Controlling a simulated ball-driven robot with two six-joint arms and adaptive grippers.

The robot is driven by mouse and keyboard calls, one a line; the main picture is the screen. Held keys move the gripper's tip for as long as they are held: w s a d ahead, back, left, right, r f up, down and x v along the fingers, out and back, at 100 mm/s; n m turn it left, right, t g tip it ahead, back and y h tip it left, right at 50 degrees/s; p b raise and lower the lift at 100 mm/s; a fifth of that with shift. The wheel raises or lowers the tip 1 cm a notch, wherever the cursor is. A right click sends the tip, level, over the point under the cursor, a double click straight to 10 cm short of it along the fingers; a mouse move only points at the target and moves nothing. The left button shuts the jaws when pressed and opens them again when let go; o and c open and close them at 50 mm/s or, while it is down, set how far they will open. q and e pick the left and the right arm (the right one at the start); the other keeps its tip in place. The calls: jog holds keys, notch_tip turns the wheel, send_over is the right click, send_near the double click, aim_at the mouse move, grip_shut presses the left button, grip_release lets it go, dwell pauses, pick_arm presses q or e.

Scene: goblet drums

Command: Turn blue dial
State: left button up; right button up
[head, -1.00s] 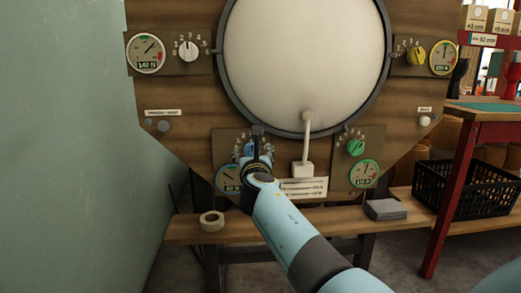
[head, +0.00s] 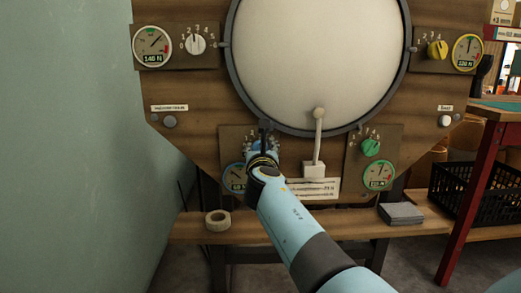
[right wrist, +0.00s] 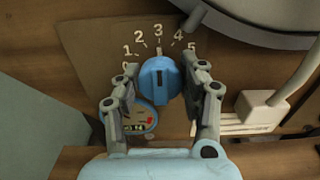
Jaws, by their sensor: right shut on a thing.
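The blue dial (right wrist: 160,80) sits on a wooden panel under the big round drum head, with white numbers around its upper side. In the head view my right gripper (head: 263,150) covers much of the dial (head: 254,145). A blue-rimmed gauge (head: 234,177) is below left of the dial, partly hidden by the arm. My left gripper is not in view.
A green dial (head: 371,147), a white dial (head: 195,44) and a yellow dial (head: 437,50) sit on the same board. A white lever (head: 318,140) stands right of my gripper. A tape roll (head: 217,221) and a grey stack (head: 401,213) lie on the low shelf.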

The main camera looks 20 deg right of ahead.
jog(key=shift+c, duration=0.5)
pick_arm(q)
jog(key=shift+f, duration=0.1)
pick_arm(e)
jog(key=shift+f+m, duration=0.1)
jog(key=shift+m, duration=0.2)
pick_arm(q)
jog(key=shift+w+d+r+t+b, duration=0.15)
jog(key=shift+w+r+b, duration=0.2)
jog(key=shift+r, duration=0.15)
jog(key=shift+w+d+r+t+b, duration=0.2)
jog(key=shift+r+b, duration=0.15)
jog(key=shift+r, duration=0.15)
pick_arm(e)
jog(key=m, duration=0.5)
jog(key=shift+d, duration=0.1)
